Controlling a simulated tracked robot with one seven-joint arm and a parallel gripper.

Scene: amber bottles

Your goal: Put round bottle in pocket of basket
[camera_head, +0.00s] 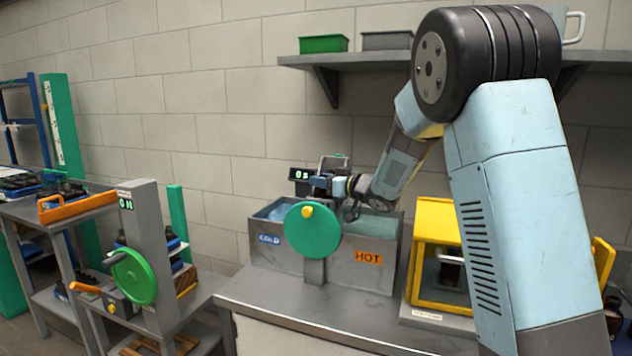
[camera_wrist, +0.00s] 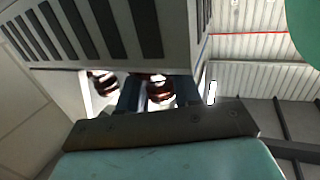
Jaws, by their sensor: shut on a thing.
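My gripper (camera_head: 326,184) is over the two-part tank, behind the upper edge of the green disc in the head view. In the wrist view my gripper (camera_wrist: 158,78) has its two blue fingers closed on either side of an amber bottle (camera_wrist: 160,92), of which only a reddish-brown, shiny part shows. A second amber bottle (camera_wrist: 103,84) shows left of the fingers. A grey slotted box (camera_wrist: 100,30), perhaps the basket, fills the top of the wrist view just beyond the fingertips. I cannot tell its pockets or whether the held bottle touches it.
The tank has a COLD side (camera_head: 270,239) and a HOT side (camera_head: 368,257), with the green disc (camera_head: 312,230) in front. A yellow-framed case (camera_head: 436,216) stands right on the counter (camera_head: 290,308). A green handwheel (camera_head: 134,277) stands left. A shelf (camera_head: 350,60) hangs above.

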